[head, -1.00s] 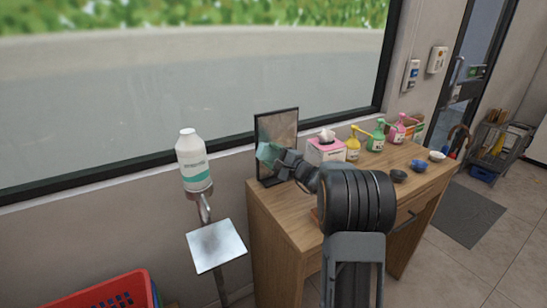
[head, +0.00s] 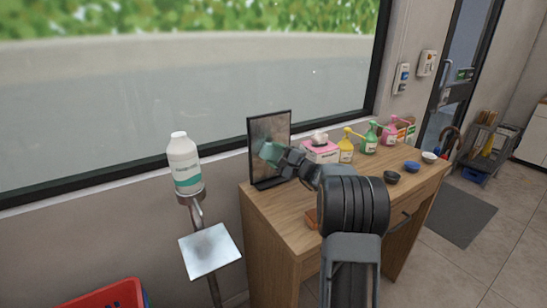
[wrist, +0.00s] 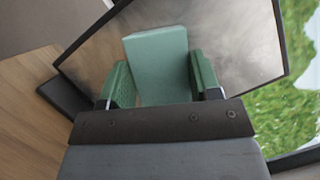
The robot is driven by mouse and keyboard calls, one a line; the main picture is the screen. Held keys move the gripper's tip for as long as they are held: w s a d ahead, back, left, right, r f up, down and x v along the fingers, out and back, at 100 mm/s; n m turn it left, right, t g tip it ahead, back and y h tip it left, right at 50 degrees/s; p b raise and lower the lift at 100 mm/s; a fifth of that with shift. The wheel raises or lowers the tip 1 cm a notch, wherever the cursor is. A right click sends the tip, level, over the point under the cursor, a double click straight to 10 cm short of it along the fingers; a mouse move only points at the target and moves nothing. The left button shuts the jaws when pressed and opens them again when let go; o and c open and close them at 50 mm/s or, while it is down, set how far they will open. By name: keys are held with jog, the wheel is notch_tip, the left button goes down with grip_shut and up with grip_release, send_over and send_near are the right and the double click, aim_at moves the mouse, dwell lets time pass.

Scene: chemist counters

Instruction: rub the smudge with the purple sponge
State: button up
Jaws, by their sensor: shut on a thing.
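My gripper (head: 276,154) is shut on a pale green sponge block (head: 269,152); no purple sponge shows. In the wrist view the sponge (wrist: 158,55) sits between the two green finger pads of my gripper (wrist: 162,80). It is in front of the black-framed mirror (head: 257,127) standing on the wooden counter. I cannot tell whether sponge and glass touch. A cloudy grey smudge (wrist: 222,45) shows on the glass around the sponge in the wrist view; the sponge hides part of it.
A pink tissue box (head: 320,154), yellow, green and pink pump bottles and small bowls stand along the counter (head: 268,208) to the right. A white bottle (head: 184,165) stands left of the mirror on a stand with a square plate (head: 210,250). A red basket (head: 108,296) is lower left.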

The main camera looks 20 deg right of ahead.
jog(key=shift+a+f+b, duration=0.1)
jog(key=shift+a+b, duration=0.05)
jog(key=shift+b, duration=0.25)
jog(key=shift+s+a+b, duration=0.1)
jog(key=shift+a+b, duration=0.75)
jog(key=shift+a, duration=0.35)
jog(key=shift+s+a+b, duration=0.1)
jog(key=shift+a+b, duration=0.35)
jog(key=shift+a, duration=0.3)
jog(key=s+b, duration=0.3)
jog(key=s, duration=0.3)
jog(key=shift+d, duration=0.4)
jog(key=shift+s, duration=0.1)
